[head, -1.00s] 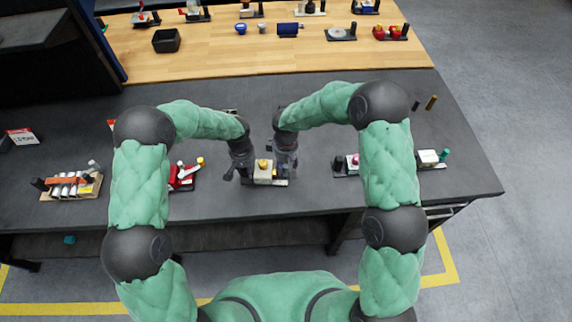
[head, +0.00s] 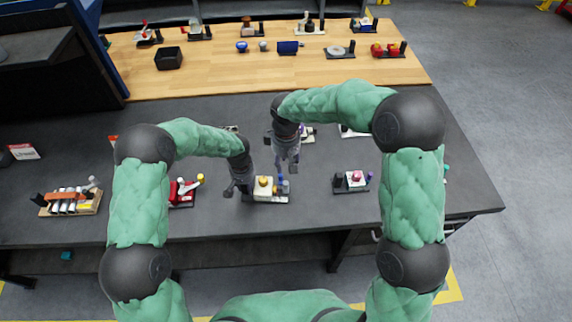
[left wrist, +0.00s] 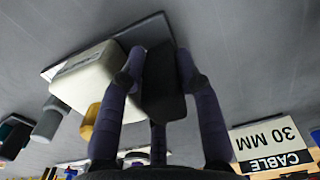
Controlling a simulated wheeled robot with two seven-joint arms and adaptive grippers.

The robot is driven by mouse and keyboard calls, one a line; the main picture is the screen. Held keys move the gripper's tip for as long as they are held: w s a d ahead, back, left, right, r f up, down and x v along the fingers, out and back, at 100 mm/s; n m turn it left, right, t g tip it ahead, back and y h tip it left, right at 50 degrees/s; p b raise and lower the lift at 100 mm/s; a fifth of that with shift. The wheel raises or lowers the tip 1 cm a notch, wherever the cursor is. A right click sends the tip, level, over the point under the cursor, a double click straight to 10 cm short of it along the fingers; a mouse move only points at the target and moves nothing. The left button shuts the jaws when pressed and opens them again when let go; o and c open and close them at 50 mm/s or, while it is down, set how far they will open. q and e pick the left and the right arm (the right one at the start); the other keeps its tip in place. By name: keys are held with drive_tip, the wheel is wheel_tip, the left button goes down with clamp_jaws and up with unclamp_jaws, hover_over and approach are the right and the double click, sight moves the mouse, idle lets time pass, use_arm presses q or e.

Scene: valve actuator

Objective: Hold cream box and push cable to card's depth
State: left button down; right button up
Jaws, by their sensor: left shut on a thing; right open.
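The cream box (head: 263,190) with a yellow-orange knob (head: 264,181) on top stands on a dark baseplate (head: 270,200). The box also shows in the left wrist view (left wrist: 88,78). A grey cylinder (left wrist: 48,118) and a small blue piece (head: 280,178) stand at its right in the head view; I cannot tell which part is the cable. My left gripper (head: 238,188) is shut on a dark block (left wrist: 162,85) beside the box. My right gripper (head: 288,166) is open and empty, above and behind the device. A card (left wrist: 270,145) reads "CABLE 30 MM".
A red device (head: 183,190) stands to the left, and a device with a pink knob (head: 356,178) to the right. A rack of white cylinders (head: 72,202) is at far left. The grey table (head: 315,215) is clear in front. Several objects stand on the wooden table (head: 215,75) behind.

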use_arm(q)
drive_tip(key=shift+s+f, duration=0.3)
drive_tip(key=shift+s, duration=0.05)
drive_tip(key=c, duration=0.9)
unclamp_jaws()
drive_tip(key=shift+o, duration=0.5)
drive_tip(key=shift+w, duration=0.15)
drive_tip(key=shift+w+r, duration=0.1)
drive_tip(key=shift+r, duration=0.05)
